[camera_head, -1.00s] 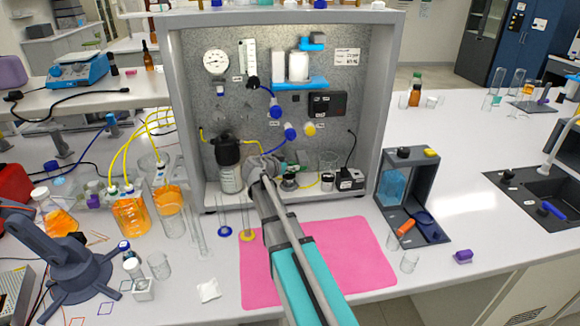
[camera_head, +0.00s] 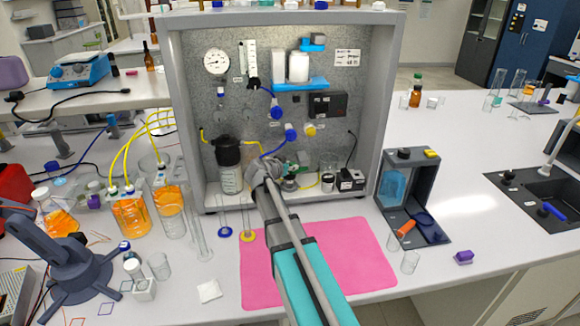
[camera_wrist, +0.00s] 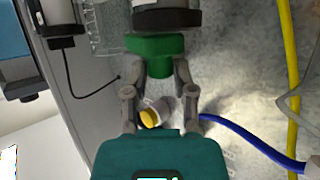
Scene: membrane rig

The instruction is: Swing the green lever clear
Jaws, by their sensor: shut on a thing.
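The green lever (camera_wrist: 155,46) shows in the wrist view as a short green block beside a dark round fitting (camera_wrist: 166,18) with a pale band. My gripper (camera_wrist: 162,68) has its two grey fingertips at the block's near edge, shut on the green lever. In the head view, my gripper (camera_head: 265,172) reaches into the lower middle of the grey rig, and its arm and wrist hide most of the grip. Only a little green shows there beside small fittings.
A dark-capped vessel (camera_head: 228,155) stands close left of my gripper. Small black-topped items (camera_head: 350,180) stand to its right on the rig floor. Blue tubing (camera_wrist: 245,135) and yellow tubing (camera_wrist: 290,80) run near my fingers. The pink mat (camera_head: 355,255) in front is clear beside my arm.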

